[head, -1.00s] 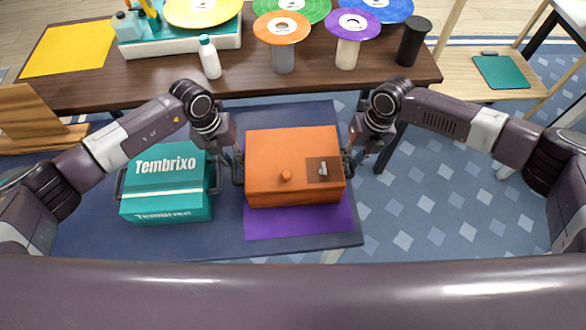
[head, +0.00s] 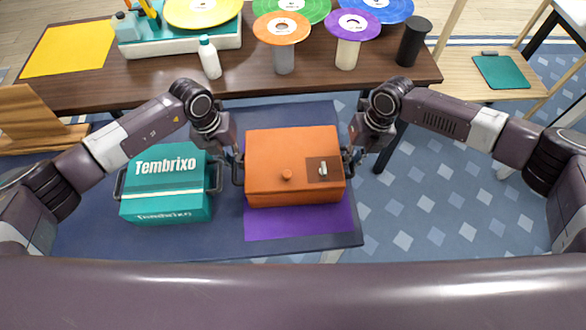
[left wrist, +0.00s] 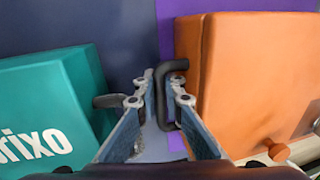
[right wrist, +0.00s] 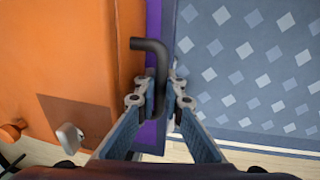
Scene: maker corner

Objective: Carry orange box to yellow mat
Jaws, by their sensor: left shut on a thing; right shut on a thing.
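The orange box (head: 290,160) is over the purple mat (head: 298,222) on the dark blue table. It has a knob and a small latch on it, and a dark handle on each side. My left gripper (head: 236,160) is shut on its left handle, which shows in the left wrist view (left wrist: 177,66). My right gripper (head: 350,155) is shut on its right handle, which shows in the right wrist view (right wrist: 150,44). Whether the box touches the purple mat I cannot tell. The yellow mat (head: 68,50) lies at the far left of the brown table.
A teal Tembrixo box (head: 165,185) stands close left of my left gripper. The brown table (head: 130,85) behind holds a white bottle (head: 209,58), colored discs on stands and a black cylinder (head: 413,42). A wooden stand (head: 30,120) is at the left.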

